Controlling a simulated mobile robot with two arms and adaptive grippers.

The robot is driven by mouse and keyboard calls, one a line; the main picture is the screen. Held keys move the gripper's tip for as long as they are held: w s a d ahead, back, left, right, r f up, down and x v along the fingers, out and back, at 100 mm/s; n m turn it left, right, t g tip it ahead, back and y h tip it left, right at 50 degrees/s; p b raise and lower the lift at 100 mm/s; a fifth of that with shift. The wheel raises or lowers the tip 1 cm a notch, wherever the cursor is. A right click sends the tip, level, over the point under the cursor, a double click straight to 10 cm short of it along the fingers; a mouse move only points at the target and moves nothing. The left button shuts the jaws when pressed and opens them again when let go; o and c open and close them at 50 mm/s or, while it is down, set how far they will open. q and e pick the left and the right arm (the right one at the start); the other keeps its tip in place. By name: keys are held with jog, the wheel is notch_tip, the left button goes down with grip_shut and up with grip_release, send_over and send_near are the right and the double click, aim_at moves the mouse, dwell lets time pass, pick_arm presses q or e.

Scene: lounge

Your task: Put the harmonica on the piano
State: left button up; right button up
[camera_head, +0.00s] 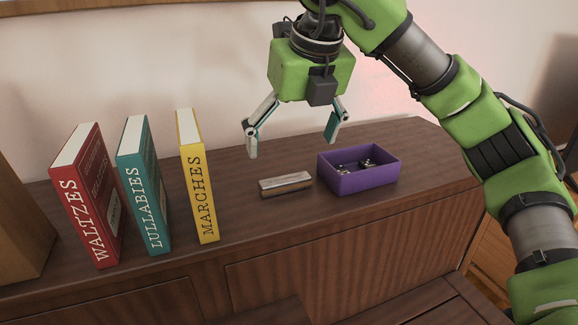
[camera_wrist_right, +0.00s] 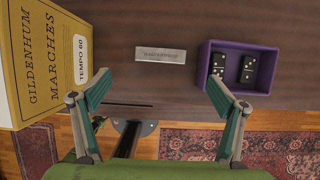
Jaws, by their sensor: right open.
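The harmonica (camera_head: 285,184), a small silver bar with a wooden-brown side, lies flat on the dark brown wooden top (camera_head: 240,228) of a long piece of furniture. This may be the piano, but no keys show. The harmonica also shows in the right wrist view (camera_wrist_right: 162,55), with faint lettering on it. My right gripper (camera_head: 291,148) is open and empty, pointing down above the harmonica, with its fingers spread apart and not touching it. Its fingers also show in the wrist view (camera_wrist_right: 158,80). My left gripper is not in view.
A purple box (camera_head: 362,181) holding dominoes (camera_wrist_right: 247,70) stands right of the harmonica. Left of it stand a yellow book (camera_head: 200,190), a teal book (camera_head: 146,195) and a red book (camera_head: 88,205). The wall is close behind. The top's far right end is bare.

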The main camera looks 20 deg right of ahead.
jog(key=shift+v, duration=1.2)
